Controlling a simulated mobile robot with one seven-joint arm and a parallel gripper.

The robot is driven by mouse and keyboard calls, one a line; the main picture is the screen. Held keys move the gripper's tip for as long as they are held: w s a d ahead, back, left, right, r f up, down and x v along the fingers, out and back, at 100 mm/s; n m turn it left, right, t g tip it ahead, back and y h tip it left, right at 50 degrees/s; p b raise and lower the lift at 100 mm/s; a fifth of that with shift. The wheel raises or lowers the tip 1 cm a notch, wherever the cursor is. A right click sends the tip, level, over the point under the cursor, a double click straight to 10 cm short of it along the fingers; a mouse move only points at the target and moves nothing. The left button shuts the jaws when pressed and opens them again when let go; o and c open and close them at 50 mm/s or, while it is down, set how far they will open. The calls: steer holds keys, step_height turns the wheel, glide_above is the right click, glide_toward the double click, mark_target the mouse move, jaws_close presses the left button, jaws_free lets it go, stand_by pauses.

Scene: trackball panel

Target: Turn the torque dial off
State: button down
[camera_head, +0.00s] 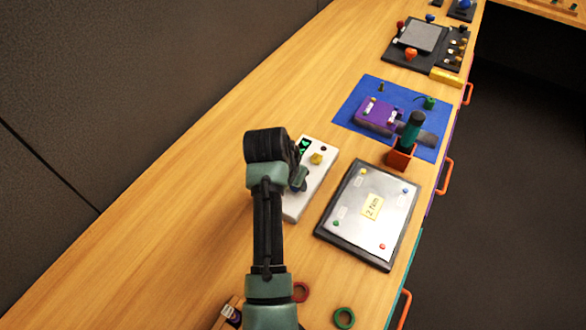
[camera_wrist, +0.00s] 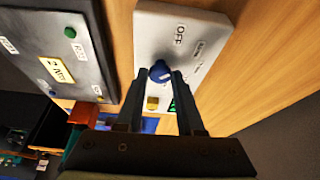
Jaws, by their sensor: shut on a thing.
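The torque panel (camera_head: 319,183) is a white box on the wooden bench, partly hidden by my arm in the head view. In the wrist view the panel (camera_wrist: 200,20) carries a blue dial (camera_wrist: 160,70) with a pale mark, and an OFF label beyond it. My gripper (camera_wrist: 161,74) is shut on the blue dial, one finger on each side. In the head view my gripper (camera_head: 299,179) is over the panel and the dial is hidden. A yellow knob (camera_head: 317,158) and a green lit display (camera_head: 304,146) are at the panel's far end.
A grey plate (camera_head: 350,229) with a "2 Nm" label lies to the right. An orange-red holder (camera_head: 401,158) with a dark-handled tool and a blue mat (camera_head: 364,97) are beyond. Red (camera_head: 300,292) and green (camera_head: 344,318) rings lie nearer. The bench left of my arm is clear.

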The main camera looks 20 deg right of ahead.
steer(key=n+p, duration=0.2)
steer(key=n+t+y+p, duration=0.1)
steer(key=n+p, duration=0.1)
steer(key=shift+s+d+r+n, duration=0.2)
steer(key=shift+n, duration=0.1)
steer(key=shift+d+f+n+t+y+p, duration=0.15)
steer(key=shift+n+y+p, duration=0.3)
steer(key=shift+n, duration=0.45)
steer(key=shift+a+r+n+t+y+p, duration=0.1)
steer(key=shift+n+t+y+p, duration=0.25)
steer(key=shift+n, duration=0.55)
steer(key=shift+f, duration=0.1)
steer(key=c, duration=0.5)
jaws_free()
steer(key=v, duration=1.3)
steer(key=shift+w+d, duration=0.2)
